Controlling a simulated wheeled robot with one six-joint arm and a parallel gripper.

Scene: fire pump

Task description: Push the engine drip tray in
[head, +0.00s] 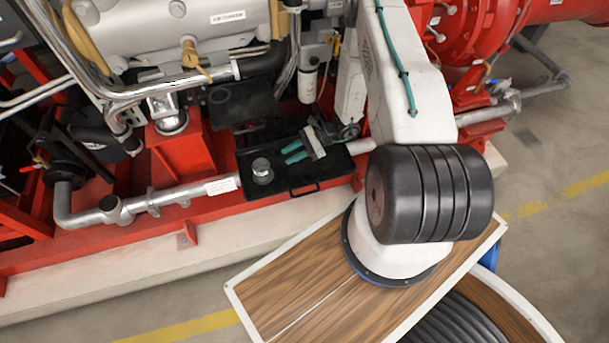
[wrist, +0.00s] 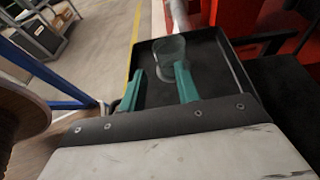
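The engine drip tray (head: 325,176) is a shallow black tray with a bar handle on its front edge. It sticks out from under the engine over the red base frame. It also fills the middle of the wrist view (wrist: 222,75). A small round can or jar (head: 262,168) stands in its left part; it looks grey-green in the wrist view (wrist: 171,48). My gripper (head: 284,155), with two teal fingers, is open and appears to be over the tray, fingertips pointing at the can. In the wrist view the fingers (wrist: 159,77) are apart with nothing gripped. Contact with the tray cannot be told.
A silver pipe (head: 160,202) runs to the tray's left along the red frame (head: 190,152). A white filter (head: 307,82) hangs behind the tray. A wood-topped surface (head: 300,290) lies in front. Open floor (head: 560,230) shows at the right.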

